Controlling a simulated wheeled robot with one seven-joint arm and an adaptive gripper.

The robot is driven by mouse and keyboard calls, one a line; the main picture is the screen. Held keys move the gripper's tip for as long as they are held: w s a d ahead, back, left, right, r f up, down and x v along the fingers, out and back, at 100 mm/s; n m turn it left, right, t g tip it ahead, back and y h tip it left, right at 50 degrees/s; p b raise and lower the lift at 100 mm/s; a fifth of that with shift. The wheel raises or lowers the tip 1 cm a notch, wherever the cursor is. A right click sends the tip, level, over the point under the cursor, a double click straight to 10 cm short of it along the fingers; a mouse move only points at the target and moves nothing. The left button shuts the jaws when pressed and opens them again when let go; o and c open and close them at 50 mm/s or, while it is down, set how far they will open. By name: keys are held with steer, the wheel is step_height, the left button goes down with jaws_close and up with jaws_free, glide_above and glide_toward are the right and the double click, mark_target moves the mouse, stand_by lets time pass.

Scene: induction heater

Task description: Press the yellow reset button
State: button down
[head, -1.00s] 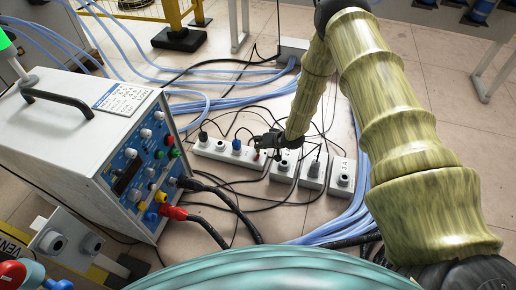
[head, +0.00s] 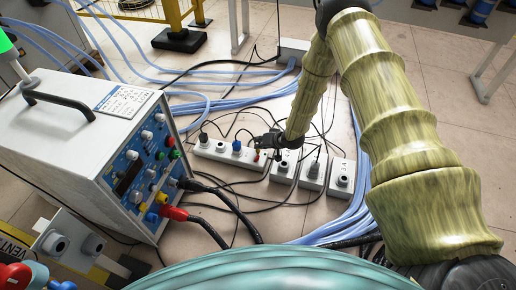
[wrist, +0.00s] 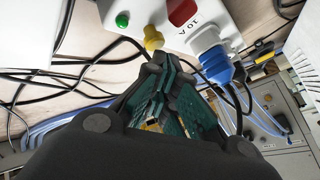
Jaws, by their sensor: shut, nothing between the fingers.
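The yellow button (wrist: 153,38) is a small knob on a white power strip (wrist: 222,14) in the wrist view. It sits between a green button (wrist: 122,20) and a red rocker switch (wrist: 182,11) marked 10 A. My gripper (wrist: 160,62) is shut and empty, with its fingertips just below the yellow button in the picture. I cannot tell whether they touch it. In the head view my gripper (head: 268,140) hangs at the right end of the long power strip (head: 218,156). The yellow button cannot be made out there.
A blue plug (wrist: 212,62) sits in the strip beside the switch. More outlet boxes (head: 313,173) stand to the right. Black cables and blue hoses (head: 225,103) cover the floor around. The white heater unit (head: 75,140) stands at left with red and black leads.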

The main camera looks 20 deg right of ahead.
steer(key=shift+r+p, duration=0.5)
steer(key=shift+r, duration=0.3)
step_height(320, 180, up, 5)
steer(key=p, duration=0.4)
stand_by(0.8)
